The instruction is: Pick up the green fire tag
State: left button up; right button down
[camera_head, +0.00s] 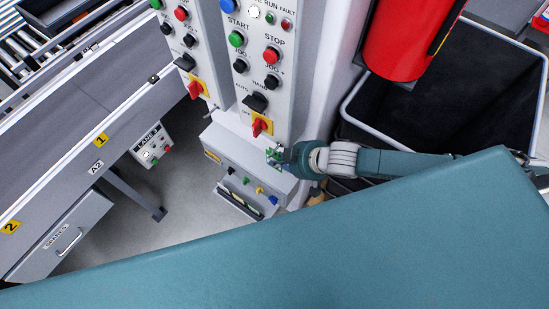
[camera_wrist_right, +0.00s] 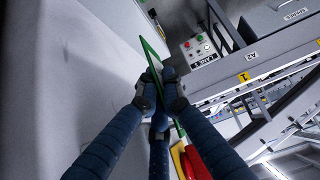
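The green fire tag (camera_wrist_right: 151,50) shows in the right wrist view as a thin, green-edged card with a pale face, seen nearly edge-on. My right gripper (camera_wrist_right: 160,92) has its dark fingers closed on it, and the card sticks out past the fingertips. In the head view my right gripper (camera_head: 281,157) is just below the control panel, with a small bit of the green tag (camera_head: 271,153) at its tips. The tag's print cannot be read. My left gripper is not in view.
A control panel (camera_head: 284,20) with buttons and a red-yellow rotary switch (camera_head: 262,125) stands just above the gripper. A grey box (camera_head: 225,150) with small coloured knobs is below left. A red cylinder (camera_head: 405,40) and a dark bin (camera_head: 480,90) are right. A conveyor (camera_head: 70,100) runs left.

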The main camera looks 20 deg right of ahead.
jog(key=s+a+b, duration=0.6)
jog(key=s+a, duration=0.5)
jog(key=a, duration=0.3)
jog(key=shift+r, duration=0.35)
jog(key=shift+a, duration=0.1)
